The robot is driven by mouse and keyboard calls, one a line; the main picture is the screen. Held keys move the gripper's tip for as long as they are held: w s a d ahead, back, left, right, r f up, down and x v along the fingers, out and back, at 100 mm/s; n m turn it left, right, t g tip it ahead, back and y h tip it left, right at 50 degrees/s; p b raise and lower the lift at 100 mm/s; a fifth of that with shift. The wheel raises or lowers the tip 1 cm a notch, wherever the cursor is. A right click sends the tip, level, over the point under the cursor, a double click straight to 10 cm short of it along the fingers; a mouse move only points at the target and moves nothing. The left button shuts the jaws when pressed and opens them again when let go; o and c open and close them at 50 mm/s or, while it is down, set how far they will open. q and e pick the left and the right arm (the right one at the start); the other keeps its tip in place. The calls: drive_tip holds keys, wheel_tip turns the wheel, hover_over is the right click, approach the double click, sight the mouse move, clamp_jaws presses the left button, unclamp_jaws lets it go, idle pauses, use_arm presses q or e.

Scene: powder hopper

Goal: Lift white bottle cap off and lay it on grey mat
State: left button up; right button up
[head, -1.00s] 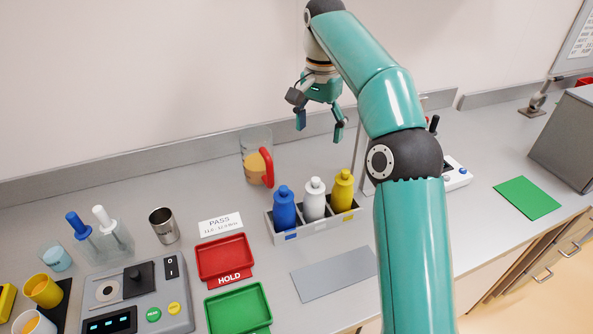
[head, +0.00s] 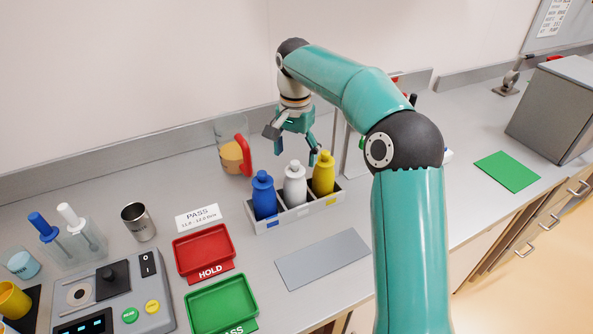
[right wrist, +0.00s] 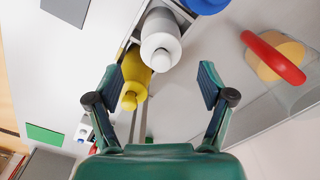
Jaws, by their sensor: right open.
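The white bottle (head: 294,184) with its white cap (head: 295,167) stands upright in the middle slot of a grey rack, between a blue bottle (head: 263,196) and a yellow bottle (head: 323,174). In the right wrist view the white bottle (right wrist: 160,38) is ahead of the jaws, near the top. My right gripper (head: 297,158) is open and empty, above and behind the rack. The grey mat (head: 322,259) lies bare in front of the rack. My left gripper is not in view.
A clear jug with a red handle (head: 241,152) stands behind the rack, left of my right gripper. A red tray (head: 203,250) and green tray (head: 221,302) lie to the left. A green mat (head: 507,171) lies far right.

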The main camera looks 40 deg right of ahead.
drive_tip(key=shift+f, duration=1.95)
drive_tip(key=c, duration=1)
drive_tip(key=shift+c, duration=0.2)
drive_tip(key=shift+r, duration=0.1)
wheel_tip(320, 180, up, 12)
drive_tip(key=p, duration=0.3)
wheel_tip(320, 180, up, 8)
drive_tip(key=p, duration=0.4)
hover_over(295, 162)
drive_tip(key=shift+d, duration=0.1)
